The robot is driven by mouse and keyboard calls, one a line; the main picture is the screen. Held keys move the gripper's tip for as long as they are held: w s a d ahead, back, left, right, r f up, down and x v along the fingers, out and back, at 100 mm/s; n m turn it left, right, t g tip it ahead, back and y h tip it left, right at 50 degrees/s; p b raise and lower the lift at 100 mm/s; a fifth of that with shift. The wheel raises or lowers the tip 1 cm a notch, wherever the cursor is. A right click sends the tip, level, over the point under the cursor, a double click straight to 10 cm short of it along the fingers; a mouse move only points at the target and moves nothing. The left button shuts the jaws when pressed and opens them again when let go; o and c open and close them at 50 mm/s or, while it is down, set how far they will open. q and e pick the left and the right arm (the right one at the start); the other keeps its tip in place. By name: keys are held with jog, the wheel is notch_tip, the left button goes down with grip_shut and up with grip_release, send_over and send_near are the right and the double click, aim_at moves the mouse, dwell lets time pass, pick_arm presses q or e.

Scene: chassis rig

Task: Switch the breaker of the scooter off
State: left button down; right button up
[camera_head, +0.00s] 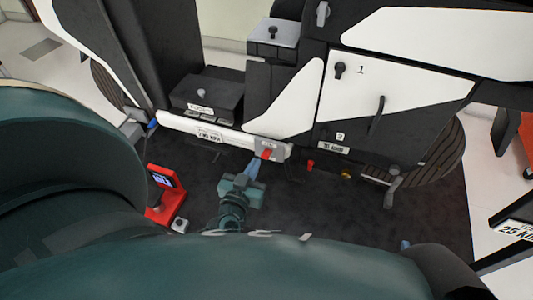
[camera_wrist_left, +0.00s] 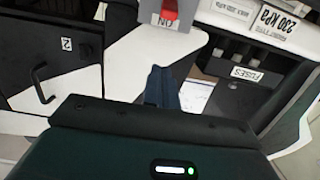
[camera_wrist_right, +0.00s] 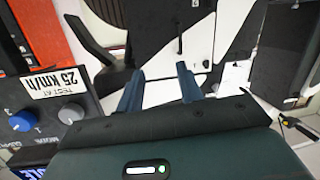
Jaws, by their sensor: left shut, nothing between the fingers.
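The scooter (camera_head: 300,100) is a black and white body on a dark mat. Its breaker is a grey block with a red lever (camera_head: 266,155) at the right end of the low white bar. In the left wrist view the red lever (camera_wrist_left: 170,6) is at the top edge, partly cut off, over a label that seems to read ON upside down. My left gripper (camera_head: 254,167) is shut and empty, its tips just below the breaker; the left wrist view shows the closed fingers (camera_wrist_left: 161,86). Contact cannot be told. My right gripper (camera_wrist_right: 160,86) is open and empty, facing the scooter.
A black fuse box (camera_head: 207,95) sits above the bar. A door (camera_head: 370,115) with a handle is right of the breaker. A red stand with a small screen (camera_head: 163,180) is left of my left gripper. A panel with knobs (camera_wrist_right: 45,115) stands beside my right gripper.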

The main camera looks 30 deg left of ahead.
pick_arm(q)
jog(key=b+x, duration=0.3)
jog(key=x, duration=0.7)
jog(key=shift+w+f, duration=0.1)
jog(key=shift+w, duration=0.1)
jog(key=f+b, duration=0.1)
jog(key=s+f+b, duration=0.1)
jog(key=shift+s+d+f, duration=0.2)
jog(key=shift+f, duration=0.05)
jog(key=shift+s+d+f+b, duration=0.1)
jog(key=shift+s+f+b, duration=0.2)
jog(key=shift+f, duration=0.2)
pick_arm(e)
jog(key=shift+a+r+n+t+y, duration=0.1)
jog(key=shift+a+n+t+y, duration=0.85)
jog(key=shift+t+y, duration=0.4)
jog(key=shift+s, duration=0.1)
